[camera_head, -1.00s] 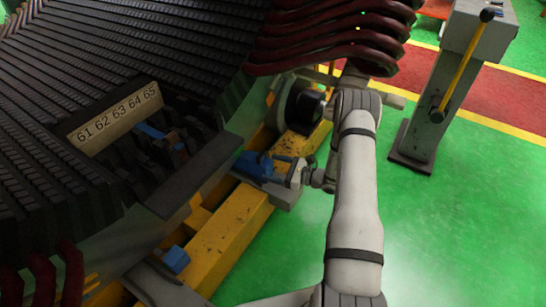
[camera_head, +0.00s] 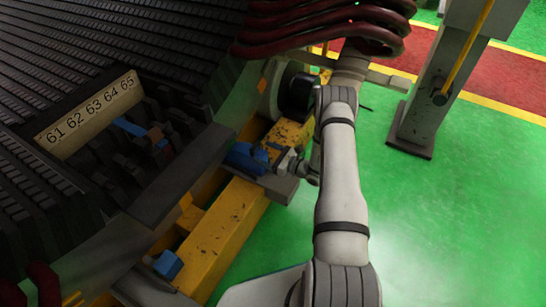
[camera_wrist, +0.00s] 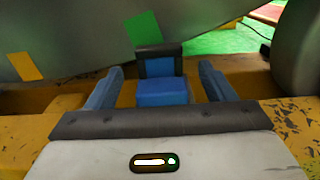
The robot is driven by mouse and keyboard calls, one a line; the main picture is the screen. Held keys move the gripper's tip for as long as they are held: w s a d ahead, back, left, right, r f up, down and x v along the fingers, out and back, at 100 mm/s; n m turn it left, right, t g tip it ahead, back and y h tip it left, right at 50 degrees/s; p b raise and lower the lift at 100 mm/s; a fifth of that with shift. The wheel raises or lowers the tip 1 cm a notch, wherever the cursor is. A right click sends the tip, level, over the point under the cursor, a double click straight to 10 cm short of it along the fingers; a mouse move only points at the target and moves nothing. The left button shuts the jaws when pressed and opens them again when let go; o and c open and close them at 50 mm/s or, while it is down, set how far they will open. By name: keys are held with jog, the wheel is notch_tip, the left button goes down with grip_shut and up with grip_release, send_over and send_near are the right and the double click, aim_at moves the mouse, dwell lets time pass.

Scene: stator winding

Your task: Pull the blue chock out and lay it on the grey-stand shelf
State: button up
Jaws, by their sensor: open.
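The blue chock (camera_head: 243,157) sits by the yellow beam under the dark stator, near the black round part. In the wrist view the chock (camera_wrist: 162,93) shows as a blue block with a raised, dark-edged back. My gripper (camera_wrist: 161,72) is open, with one blue-grey finger on each side of the chock and a visible gap at both sides. In the head view my gripper (camera_head: 272,156) is at the chock, its fingers small and partly hidden. The grey stand (camera_head: 420,115) is at the upper right; its top is cut off and its shelf is not clear.
A second blue block (camera_head: 168,264) is lower on the yellow beam (camera_head: 225,240). Dark red coils (camera_head: 320,25) hang above my arm. A numbered plate (camera_head: 88,113) marks the stator slots. Green floor (camera_head: 450,220) lies open at the right.

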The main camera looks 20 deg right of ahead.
aim_at(257, 150)
jog(key=shift+b+x, duration=0.55)
jog(key=shift+x, duration=1.8)
jog(key=shift+c, duration=0.6)
jog(key=c, duration=1.3)
